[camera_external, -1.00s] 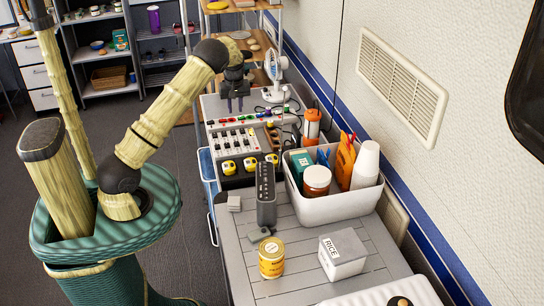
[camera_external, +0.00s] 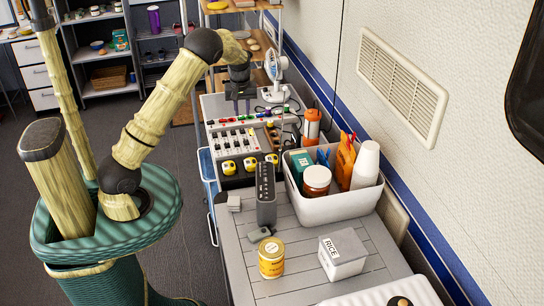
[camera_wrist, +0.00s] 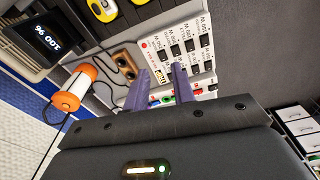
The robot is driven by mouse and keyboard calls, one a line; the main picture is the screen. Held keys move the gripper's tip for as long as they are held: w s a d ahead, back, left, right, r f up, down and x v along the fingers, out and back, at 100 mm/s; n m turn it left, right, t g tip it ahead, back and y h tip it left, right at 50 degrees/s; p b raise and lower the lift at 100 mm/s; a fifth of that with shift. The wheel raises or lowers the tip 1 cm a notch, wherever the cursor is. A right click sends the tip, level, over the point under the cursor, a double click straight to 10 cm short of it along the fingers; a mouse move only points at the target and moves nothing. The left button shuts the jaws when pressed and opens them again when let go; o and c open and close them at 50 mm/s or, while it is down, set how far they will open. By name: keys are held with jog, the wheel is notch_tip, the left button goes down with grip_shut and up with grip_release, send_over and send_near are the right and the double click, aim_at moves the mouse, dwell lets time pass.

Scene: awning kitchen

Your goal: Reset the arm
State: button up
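My gripper (camera_external: 241,104) is at the far end of the counter in the external view, pointing down over the far edge of the panel of switches and sockets (camera_external: 240,138). In the wrist view its two purple fingers (camera_wrist: 160,92) stand apart with a gap between them, and nothing is held. The white panel with black switches (camera_wrist: 183,45) shows beyond the fingertips in the wrist view. My arm reaches up from the base and bends down at the wrist. I cannot tell how high the fingertips are above the panel.
A white fan (camera_external: 277,75) stands close right of my gripper. A grey upright box (camera_external: 266,195), yellow can (camera_external: 271,258) and rice box (camera_external: 342,253) stand on the counter. Open floor lies left.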

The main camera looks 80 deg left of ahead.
jog(key=d+r+m, duration=0.2)
jog(key=d+m, duration=0.2)
jog(key=d, duration=1.1)
jog(key=s+d+r+m, duration=0.1)
jog(key=s+d+m, duration=0.2)
jog(key=d, duration=0.5)
jog(key=s+d+r+m+t, duration=0.1)
jog(key=s+d+m, duration=0.3)
jog(key=d, duration=0.4)
jog(key=s+d+r+m+t+h, duration=0.1)
jog(key=s+d+m, duration=0.2)
jog(key=d+m, duration=0.2)
jog(key=d, duration=0.3)
jog(key=shift+s+d, duration=0.35)
jog(key=shift+s, duration=0.05)
